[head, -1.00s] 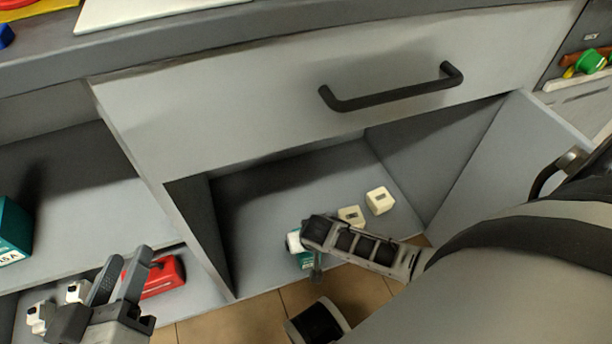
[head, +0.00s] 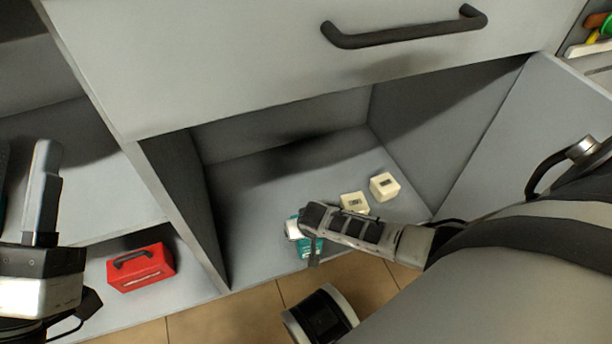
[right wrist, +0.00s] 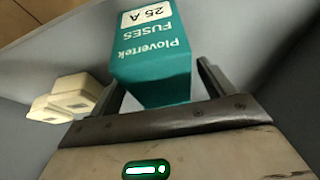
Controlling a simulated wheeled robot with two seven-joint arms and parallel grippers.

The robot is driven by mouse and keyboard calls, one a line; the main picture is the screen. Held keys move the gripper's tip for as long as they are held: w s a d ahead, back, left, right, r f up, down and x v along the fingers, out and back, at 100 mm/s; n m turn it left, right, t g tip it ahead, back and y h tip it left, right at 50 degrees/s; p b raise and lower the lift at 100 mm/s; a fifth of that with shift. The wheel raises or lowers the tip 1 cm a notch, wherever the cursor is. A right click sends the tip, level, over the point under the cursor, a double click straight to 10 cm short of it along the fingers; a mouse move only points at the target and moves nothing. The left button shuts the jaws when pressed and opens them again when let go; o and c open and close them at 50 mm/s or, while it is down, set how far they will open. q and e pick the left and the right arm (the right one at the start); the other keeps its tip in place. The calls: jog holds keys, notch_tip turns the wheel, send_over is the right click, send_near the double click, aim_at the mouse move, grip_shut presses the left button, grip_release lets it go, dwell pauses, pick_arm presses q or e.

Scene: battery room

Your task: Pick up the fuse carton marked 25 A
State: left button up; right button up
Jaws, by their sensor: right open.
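The teal fuse carton (right wrist: 155,50) shows "Plovertek FUSES 25 A" upside down in the right wrist view. In the head view the carton (head: 309,247) is on the floor of the open cabinet near its front edge, partly hidden by my right gripper (head: 312,234). In the right wrist view my right gripper (right wrist: 160,82) is open, with one finger on each side of the carton's near end. I cannot tell whether either finger touches it. My left gripper (head: 45,185) is at the left edge, away from the carton; its jaw opening cannot be judged.
Two cream boxes, one nearer (head: 354,203) and one farther (head: 384,186), stand beside the carton. A red case (head: 141,268) with a dark handle lies in the left compartment. A divider (head: 182,210), the drawer front (head: 250,70) and the open door (head: 500,130) bound the space.

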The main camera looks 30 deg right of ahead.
jog(key=c, duration=1.3)
jog(key=shift+w+r, duration=0.1)
jog(key=shift+c, duration=0.5)
jog(key=shift+r, duration=0.1)
